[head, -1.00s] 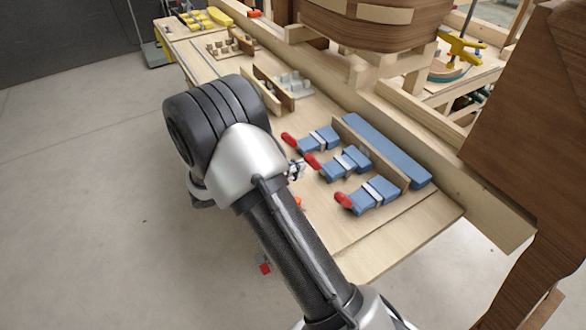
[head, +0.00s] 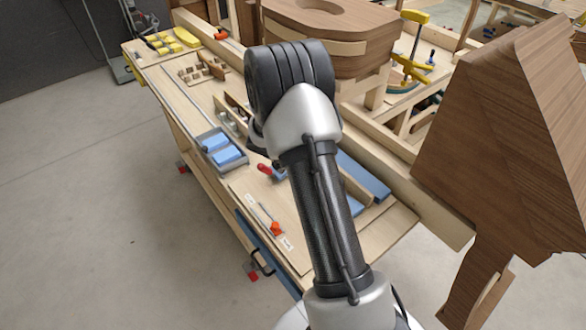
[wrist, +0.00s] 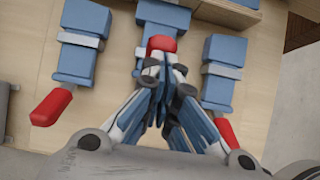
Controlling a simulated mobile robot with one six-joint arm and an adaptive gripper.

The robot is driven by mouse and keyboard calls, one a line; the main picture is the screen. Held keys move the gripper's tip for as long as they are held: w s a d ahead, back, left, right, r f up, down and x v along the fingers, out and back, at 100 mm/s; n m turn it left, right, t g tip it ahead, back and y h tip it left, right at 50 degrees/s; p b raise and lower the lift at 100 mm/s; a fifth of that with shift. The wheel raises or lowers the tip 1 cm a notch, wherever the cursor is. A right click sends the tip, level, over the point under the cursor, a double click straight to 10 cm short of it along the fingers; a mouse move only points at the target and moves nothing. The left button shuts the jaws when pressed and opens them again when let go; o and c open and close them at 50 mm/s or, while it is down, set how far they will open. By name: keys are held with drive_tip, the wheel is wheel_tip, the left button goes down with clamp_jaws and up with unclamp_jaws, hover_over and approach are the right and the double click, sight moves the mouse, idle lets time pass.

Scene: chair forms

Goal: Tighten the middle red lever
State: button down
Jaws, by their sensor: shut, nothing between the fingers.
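Three blue clamps with grey bands and red levers lie in a row in the wrist view. The middle red lever (wrist: 162,44) shows just beyond my fingertips, partly hidden by them; I cannot tell if they touch it. The middle clamp (wrist: 163,14) runs up behind it. The left red lever (wrist: 50,107) and the right red lever (wrist: 225,132) stick out to either side of my gripper (wrist: 165,76), which is shut and empty. In the head view my arm hides the gripper and most of the clamps; one red lever (head: 264,168) shows left of the arm.
A grey tray with blue blocks (head: 228,155) lies left of my arm on the bench (head: 190,115). A long blue block (head: 362,175) and wooden strip lie right of it. A large brown wooden form (head: 500,140) stands at the right.

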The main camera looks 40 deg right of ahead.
drive_tip(key=shift+w+d+f, duration=0.1)
drive_tip(key=shift+d+f, duration=0.1)
drive_tip(key=shift+d, duration=0.9)
drive_tip(key=shift+d+f, duration=0.15)
drive_tip(key=shift+d, duration=0.95)
drive_tip(key=shift+a+r, duration=0.25)
drive_tip(key=shift+a, duration=0.05)
drive_tip(key=shift+w+a+r+p, duration=0.1)
drive_tip(key=shift+a+r+p, duration=0.7)
drive_tip(key=shift+a, duration=0.3)
wheel_tip(320, 180, up, 10)
drive_tip(key=a, duration=0.2)
drive_tip(key=shift+s+a, duration=0.2)
drive_tip(key=shift+a, duration=0.05)
